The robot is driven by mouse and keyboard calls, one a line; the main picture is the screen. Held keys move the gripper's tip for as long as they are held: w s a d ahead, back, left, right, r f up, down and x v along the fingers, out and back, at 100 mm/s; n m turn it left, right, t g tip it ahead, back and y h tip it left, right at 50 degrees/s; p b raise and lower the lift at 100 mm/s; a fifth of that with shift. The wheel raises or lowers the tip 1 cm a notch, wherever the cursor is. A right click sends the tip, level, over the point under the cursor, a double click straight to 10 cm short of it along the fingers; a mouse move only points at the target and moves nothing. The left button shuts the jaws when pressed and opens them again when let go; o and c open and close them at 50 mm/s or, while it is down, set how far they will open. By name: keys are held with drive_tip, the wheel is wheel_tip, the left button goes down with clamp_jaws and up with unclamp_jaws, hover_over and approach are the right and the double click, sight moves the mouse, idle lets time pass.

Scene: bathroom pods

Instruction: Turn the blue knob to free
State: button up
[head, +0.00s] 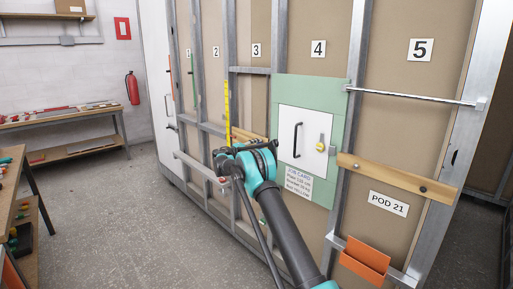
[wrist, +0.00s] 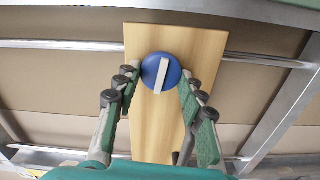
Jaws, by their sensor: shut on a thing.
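The blue knob (wrist: 150,72) is a round disc with a pale bar across its face. The bar is near upright in the wrist view, its top leaning slightly right. The knob sits on a light wooden board (wrist: 205,45). My gripper (wrist: 162,78) has one finger on each side of the knob and is shut on its rim. In the head view my teal wrist (head: 257,165) is in front of the wall, left of bay 4, and the blue knob is hidden there. No marking for free is readable.
A white panel (head: 289,147) with a black handle and yellow knob (head: 320,146) is close right of my wrist, above a job card (head: 298,184). A wooden rail (head: 395,180) and orange holder (head: 366,258) are further right. Open floor (head: 110,215) lies left.

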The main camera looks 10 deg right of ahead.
drive_tip(key=shift+a+n, duration=0.1)
drive_tip(key=shift+n, duration=0.6)
drive_tip(key=o, duration=1.2)
drive_tip(key=shift+c, duration=0.2)
drive_tip(key=v, duration=1.2)
